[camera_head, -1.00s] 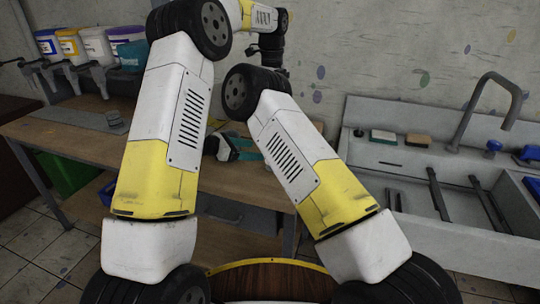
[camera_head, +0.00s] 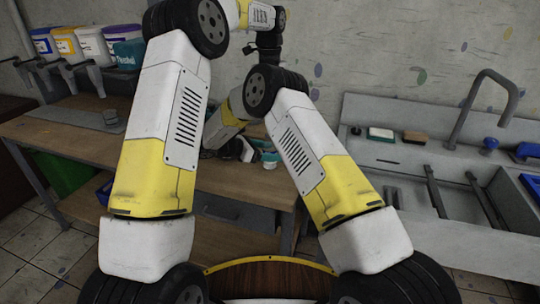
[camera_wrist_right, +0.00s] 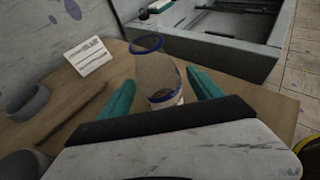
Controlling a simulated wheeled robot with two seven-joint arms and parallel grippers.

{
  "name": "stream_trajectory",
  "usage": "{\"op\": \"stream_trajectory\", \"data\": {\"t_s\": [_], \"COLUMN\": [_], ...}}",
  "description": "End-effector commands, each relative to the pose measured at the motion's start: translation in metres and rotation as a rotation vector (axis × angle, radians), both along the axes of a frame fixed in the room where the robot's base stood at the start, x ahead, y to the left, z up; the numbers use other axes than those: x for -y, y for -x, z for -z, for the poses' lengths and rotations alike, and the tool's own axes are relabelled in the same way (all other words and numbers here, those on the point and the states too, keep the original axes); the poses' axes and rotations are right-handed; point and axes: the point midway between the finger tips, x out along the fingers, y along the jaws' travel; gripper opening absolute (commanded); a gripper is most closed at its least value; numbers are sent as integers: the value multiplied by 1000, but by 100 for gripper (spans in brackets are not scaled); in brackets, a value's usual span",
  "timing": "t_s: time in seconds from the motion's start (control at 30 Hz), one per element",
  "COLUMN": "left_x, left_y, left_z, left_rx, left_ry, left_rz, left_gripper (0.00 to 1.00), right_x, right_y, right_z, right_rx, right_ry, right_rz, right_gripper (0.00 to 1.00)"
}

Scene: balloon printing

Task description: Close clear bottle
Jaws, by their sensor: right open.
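A clear bottle (camera_wrist_right: 158,72) with a blue ring at its far end and blue at its near end stands on the wooden table in the right wrist view. My right gripper (camera_wrist_right: 153,82) is open, with one teal finger on each side of the bottle. Gaps show between fingers and bottle, so it is not gripped. In the head view my right gripper (camera_head: 257,156) is low over the table, partly hidden by my right arm. My left arm rises at the upper middle, but its gripper fingers do not show. I cannot make out a separate cap for this bottle.
A white card (camera_wrist_right: 88,57), a grey ring-shaped object (camera_wrist_right: 26,99) and a thin brown stick (camera_wrist_right: 75,112) lie left of the bottle. The sink (camera_head: 408,160) stands to the right.

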Motion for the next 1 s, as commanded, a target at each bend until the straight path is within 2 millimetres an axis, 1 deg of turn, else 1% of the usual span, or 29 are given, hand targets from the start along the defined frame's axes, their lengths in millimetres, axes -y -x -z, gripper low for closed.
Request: {"op": "stream_trajectory", "data": {"t_s": [0.03, 0.1, 0.23, 0.6, 0.67, 0.7, 0.77, 0.9, 0.97, 1.0], "left_x": [0, 0, 0, 0, 0, 0, 0, 0, 0, 0], "left_y": [0, 0, 0, 0, 0, 0, 0, 0, 0, 0], "left_z": [0, 0, 0, 0, 0, 0, 0, 0, 0, 0], "left_rx": [0, 0, 0, 0, 0, 0, 0, 0, 0, 0], "left_ry": [0, 0, 0, 0, 0, 0, 0, 0, 0, 0], "left_rz": [0, 0, 0, 0, 0, 0, 0, 0, 0, 0], "left_gripper": [0, 0, 0, 0, 0, 0, 0, 0, 0, 0], "right_x": [7, 13, 21, 24, 24, 24, 24, 24, 24, 24], "right_y": [-3, -7, -11, -13, -13, -13, -13, -13, -13, -13], "right_z": [3, 6, 10, 11, 11, 11, 11, 11, 11, 11], "right_rx": [-1, 0, 1, 1, 1, 1, 1, 1, 1, 1], "right_ry": [0, 0, 0, -1, -1, -1, -1, -1, -1, -1], "right_rz": [2, 0, 0, -1, -1, -1, -1, -1, -1, -1], "right_gripper": [74, 74, 74, 74, 63, 55, 43, 16, 4, 0]}}
